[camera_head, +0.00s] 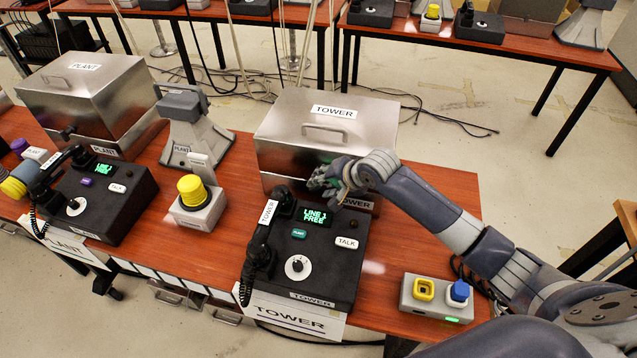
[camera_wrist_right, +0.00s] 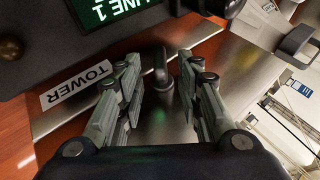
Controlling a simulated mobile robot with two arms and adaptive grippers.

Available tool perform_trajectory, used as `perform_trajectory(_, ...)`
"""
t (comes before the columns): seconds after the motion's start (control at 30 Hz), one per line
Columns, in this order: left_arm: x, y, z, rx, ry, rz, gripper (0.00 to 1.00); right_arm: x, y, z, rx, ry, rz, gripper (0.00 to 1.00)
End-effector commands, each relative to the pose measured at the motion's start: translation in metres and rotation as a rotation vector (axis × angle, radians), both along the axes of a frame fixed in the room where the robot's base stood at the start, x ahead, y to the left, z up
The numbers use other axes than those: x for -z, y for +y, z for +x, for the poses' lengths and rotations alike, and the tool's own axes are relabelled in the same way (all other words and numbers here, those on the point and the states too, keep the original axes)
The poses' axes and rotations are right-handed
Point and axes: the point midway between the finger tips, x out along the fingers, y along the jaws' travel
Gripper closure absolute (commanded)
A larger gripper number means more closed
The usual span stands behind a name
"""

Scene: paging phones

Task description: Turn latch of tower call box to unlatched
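The tower call box (camera_head: 285,135) is a brushed-metal box with a handle and a TOWER label on its lid, standing on the red-brown table. Its lid is down. My right gripper (camera_head: 325,182) is at the lower front face of the box. In the right wrist view its two grey fingers (camera_wrist_right: 158,75) are apart, one on each side of a small dark latch (camera_wrist_right: 160,72). The latch's lever lies roughly along the fingers; I cannot tell whether they touch it. The latch is hidden behind the gripper in the head view. My left gripper is not in view.
The tower phone console (camera_head: 333,268) with a lit screen, knob and handset sits just in front of the box. A two-button unit (camera_head: 436,298) stands to the right. A yellow-button unit (camera_head: 198,210), a grey megaphone-like device (camera_head: 188,125) and the plant box (camera_head: 75,105) stand left.

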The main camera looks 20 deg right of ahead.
Motion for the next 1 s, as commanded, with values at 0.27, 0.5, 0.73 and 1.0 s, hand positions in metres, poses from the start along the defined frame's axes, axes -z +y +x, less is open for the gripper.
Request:
perform_trajectory(0.27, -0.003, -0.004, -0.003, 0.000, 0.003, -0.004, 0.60, 0.022, 0.007, 0.018, -0.002, 0.000, -0.001, 0.67)
perform_trajectory(0.5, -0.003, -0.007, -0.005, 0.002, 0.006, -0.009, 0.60, 0.026, 0.008, 0.021, -0.001, -0.002, -0.003, 0.67)
perform_trajectory(0.73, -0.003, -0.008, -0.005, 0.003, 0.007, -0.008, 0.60, 0.026, 0.008, 0.021, -0.002, -0.001, -0.002, 0.85)
perform_trajectory(1.0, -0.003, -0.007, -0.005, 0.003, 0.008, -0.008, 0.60, 0.026, 0.008, 0.021, -0.002, -0.001, -0.002, 1.00)
